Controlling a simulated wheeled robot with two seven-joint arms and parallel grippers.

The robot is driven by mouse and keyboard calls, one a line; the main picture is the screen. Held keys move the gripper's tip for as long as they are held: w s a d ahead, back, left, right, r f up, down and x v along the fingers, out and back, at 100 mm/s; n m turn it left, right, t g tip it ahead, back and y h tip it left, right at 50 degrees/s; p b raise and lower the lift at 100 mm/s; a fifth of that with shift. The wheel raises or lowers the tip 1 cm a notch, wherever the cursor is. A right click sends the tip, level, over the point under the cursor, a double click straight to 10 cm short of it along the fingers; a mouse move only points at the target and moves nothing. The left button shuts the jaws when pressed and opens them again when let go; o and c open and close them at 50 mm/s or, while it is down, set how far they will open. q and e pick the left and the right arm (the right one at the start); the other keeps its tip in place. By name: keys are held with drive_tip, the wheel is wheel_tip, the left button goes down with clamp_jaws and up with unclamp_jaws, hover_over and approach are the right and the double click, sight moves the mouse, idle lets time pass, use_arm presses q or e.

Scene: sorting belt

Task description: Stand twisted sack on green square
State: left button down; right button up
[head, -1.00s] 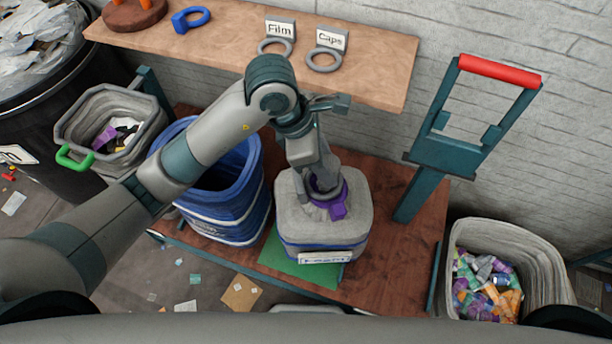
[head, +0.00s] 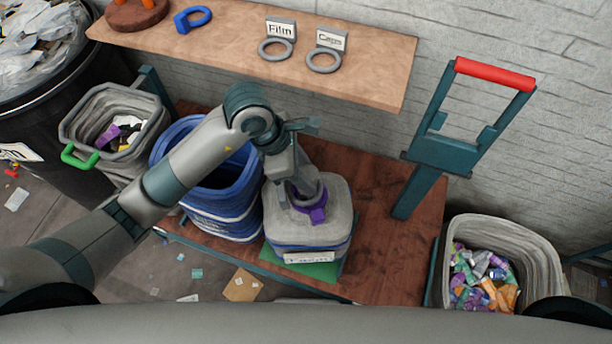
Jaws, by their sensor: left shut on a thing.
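The twisted sack (head: 330,232) is grey with a blue band, a white label on its front and a purple collar around its neck. My left gripper (head: 310,196) comes down from above and is shut at the sack's neck, by the purple collar; the arm partly hides the fingers. My right gripper is not in view.
A blue bin (head: 225,212) stands close on the sack's left. A teal post with a red handle (head: 495,75) rises on the right. A shelf (head: 375,68) with label rings is behind. A bin of colourful scraps (head: 500,228) stands at right. The brown platform (head: 385,255) is clear right of the sack.

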use_arm(q)
wheel_tip(320, 180, down, 2)
drive_tip(key=shift+p, duration=0.3)
drive_tip(key=shift+f, duration=0.2)
drive_tip(key=c, duration=1.2)
unclamp_jaws()
drive_tip(key=shift+r, duration=0.15)
drive_tip(key=shift+a+r+b, duration=0.25)
drive_tip(key=shift+r+b, duration=0.1)
drive_tip(key=shift+r, duration=0.15)
drive_tip(key=b+v, duration=0.3)
drive_tip(key=v, duration=0.7)
drive_tip(key=shift+r, duration=0.4)
drive_tip(key=shift+s+a, duration=0.1)
